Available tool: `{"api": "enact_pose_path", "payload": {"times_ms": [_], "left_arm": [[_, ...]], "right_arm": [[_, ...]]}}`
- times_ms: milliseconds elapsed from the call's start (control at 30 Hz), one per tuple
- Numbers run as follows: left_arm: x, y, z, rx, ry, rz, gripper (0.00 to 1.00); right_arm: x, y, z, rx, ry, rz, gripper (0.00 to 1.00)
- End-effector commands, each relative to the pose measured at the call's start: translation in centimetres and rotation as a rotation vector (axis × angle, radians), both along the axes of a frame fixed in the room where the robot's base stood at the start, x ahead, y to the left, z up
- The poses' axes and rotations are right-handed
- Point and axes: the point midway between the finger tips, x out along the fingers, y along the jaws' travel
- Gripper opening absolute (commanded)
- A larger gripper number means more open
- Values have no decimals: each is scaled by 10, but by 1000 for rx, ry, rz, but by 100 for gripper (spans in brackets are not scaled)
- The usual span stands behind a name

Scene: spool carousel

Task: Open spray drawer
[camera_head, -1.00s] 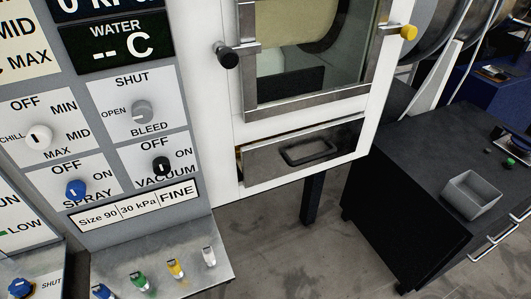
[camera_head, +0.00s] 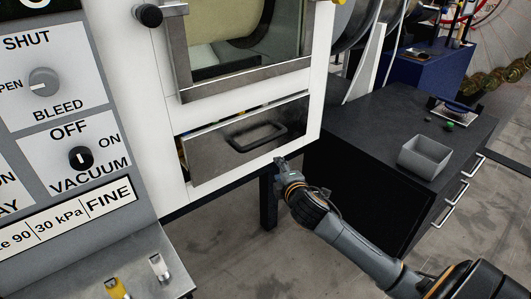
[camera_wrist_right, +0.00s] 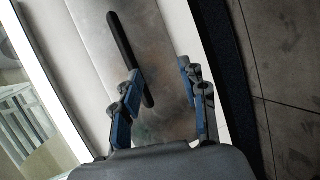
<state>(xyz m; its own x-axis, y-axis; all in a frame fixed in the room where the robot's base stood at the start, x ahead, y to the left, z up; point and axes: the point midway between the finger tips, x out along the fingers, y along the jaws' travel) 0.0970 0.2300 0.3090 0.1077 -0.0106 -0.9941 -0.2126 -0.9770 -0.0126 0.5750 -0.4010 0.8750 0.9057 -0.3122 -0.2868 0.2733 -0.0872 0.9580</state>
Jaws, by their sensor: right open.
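The drawer (camera_head: 210,150) has a metal front set in the white cabinet below the glass window. A narrow gap with small coloured bits shows along its top and left edges. Its dark loop handle (camera_head: 257,137) is at the middle of the front; it shows as a dark bar in the right wrist view (camera_wrist_right: 128,52). My right gripper (camera_head: 280,163) is at the lower right of the drawer, below the handle. In the right wrist view its blue-padded fingers (camera_wrist_right: 158,76) are apart and empty. The left finger overlaps the handle's lower end there; contact cannot be told. My left gripper is out of view.
The control panel (camera_head: 75,125) with knobs stands at the left. Small taps (camera_head: 158,266) sit on a ledge below it. A dark cabinet (camera_head: 360,170) with a grey bin (camera_head: 425,157) stands at the right. A black leg (camera_head: 268,203) is under the white cabinet.

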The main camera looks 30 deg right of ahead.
Motion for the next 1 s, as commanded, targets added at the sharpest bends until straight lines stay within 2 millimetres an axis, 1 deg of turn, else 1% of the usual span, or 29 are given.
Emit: {"api": "enact_pose_path", "payload": {"times_ms": [33,100,167,233,367,800,1000], "left_arm": [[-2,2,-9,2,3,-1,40],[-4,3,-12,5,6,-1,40],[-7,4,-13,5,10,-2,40],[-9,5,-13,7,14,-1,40],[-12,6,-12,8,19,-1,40],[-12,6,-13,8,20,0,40],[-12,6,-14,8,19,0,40]], "right_arm": [[0,3,16,-39,-32,12,43],[-1,5,35,-77,-56,21,43],[-1,7,44,-93,-69,25,43],[1,6,49,-104,-75,27,43],[15,1,48,-104,-75,26,43],[91,-24,32,-100,-76,26,43],[115,-31,27,-100,-75,27,43]]}}
